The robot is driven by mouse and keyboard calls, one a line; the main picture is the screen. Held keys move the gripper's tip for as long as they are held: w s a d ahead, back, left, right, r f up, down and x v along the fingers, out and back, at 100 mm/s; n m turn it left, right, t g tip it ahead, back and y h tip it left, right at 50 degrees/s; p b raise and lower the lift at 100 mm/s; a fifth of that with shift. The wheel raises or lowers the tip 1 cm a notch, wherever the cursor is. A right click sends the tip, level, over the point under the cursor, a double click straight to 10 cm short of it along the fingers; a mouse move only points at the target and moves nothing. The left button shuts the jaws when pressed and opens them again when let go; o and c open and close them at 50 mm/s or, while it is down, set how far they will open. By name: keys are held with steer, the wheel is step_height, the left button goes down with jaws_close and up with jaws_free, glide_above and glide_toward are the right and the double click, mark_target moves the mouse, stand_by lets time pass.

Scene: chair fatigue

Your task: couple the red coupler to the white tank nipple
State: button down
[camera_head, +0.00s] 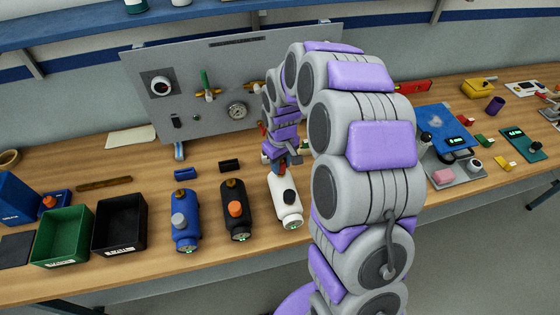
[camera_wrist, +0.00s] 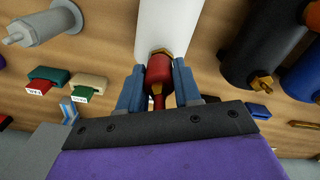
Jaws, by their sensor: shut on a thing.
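The white tank (camera_head: 287,207) lies on the bench in the head view, right of the black tank. In the wrist view its white body (camera_wrist: 167,22) is at top centre, with a brass nipple (camera_wrist: 160,53) at its near end. My gripper (camera_wrist: 158,84) is shut on the red coupler (camera_wrist: 158,70), one blue finger on each side. The coupler is in line with the nipple and meets it in the picture; I cannot tell whether it is seated on it. In the head view my gripper (camera_head: 288,161) is at the far end of the white tank, partly hidden by my arm.
A black tank (camera_head: 235,213) and a blue tank (camera_head: 185,222) lie to the left. Green (camera_head: 62,238) and black (camera_head: 119,226) bins stand further left. A grey panel (camera_head: 265,75) with valves and a gauge stands behind. A scale and small parts lie on the right.

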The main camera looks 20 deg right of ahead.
steer(key=c, duration=0.7)
jaws_free()
steer(key=shift+d, duration=0.1)
step_height(320, 180, up, 17)
steer(key=p, duration=0.1)
steer(key=shift+p, duration=0.4)
steer(key=shift+r, duration=0.1)
steer(key=s+f+m+g+b, duration=0.1)
steer(key=s+f+m+b, duration=0.2)
steer(key=s, duration=3.1)
steer(key=shift+s+a+m+g, duration=0.2)
steer(key=shift+m+g, duration=0.2)
steer(key=shift+m, duration=0.4)
